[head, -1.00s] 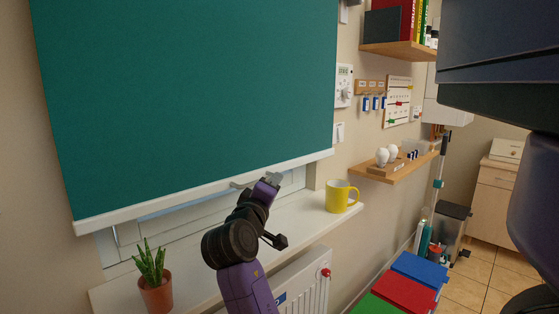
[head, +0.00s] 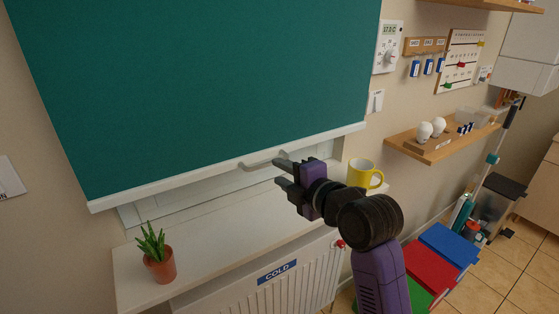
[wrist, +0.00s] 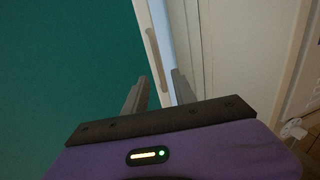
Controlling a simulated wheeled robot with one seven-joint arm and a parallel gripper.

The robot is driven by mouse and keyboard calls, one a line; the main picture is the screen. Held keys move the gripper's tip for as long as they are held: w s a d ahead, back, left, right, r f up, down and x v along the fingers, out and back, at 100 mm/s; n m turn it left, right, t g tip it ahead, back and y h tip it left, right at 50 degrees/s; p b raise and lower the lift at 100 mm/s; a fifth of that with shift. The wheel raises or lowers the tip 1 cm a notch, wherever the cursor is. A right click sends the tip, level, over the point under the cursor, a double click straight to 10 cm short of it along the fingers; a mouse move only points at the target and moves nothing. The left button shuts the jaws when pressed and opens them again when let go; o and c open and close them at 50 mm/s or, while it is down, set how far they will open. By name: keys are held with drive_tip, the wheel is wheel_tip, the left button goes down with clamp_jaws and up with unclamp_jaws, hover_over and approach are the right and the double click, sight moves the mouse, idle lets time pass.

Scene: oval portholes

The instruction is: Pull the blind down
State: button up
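The blind (head: 200,80) is a dark green sheet covering most of the window, with a strip of window uncovered below it. A white bottom bar (head: 150,192) runs along its lower edge, with a small pale handle (head: 262,161) on it. My gripper (head: 281,173) is just right of the handle, fingers apart and pointing left. In the wrist view, the fingers (wrist: 160,88) are spread with nothing gripped. The handle (wrist: 153,52) lies ahead of the gap between them, against the white bar. Whether a finger touches it I cannot tell.
On the white sill (head: 205,237) stand a potted plant (head: 158,256) at left and a yellow mug (head: 364,173) close behind my wrist. A radiator (head: 270,285) is below. A shelf with bulbs (head: 432,140) is at right. Coloured boxes (head: 440,255) stand on the floor.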

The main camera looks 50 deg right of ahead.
sight(268, 165)
drive_tip(key=p+x, duration=0.1)
drive_tip(key=x, duration=0.6)
drive_tip(key=shift+w+d+p, duration=0.2)
drive_tip(key=shift+w+p, duration=0.05)
drive_tip(key=shift+p, duration=0.1)
clamp_jaws()
idle(1.1)
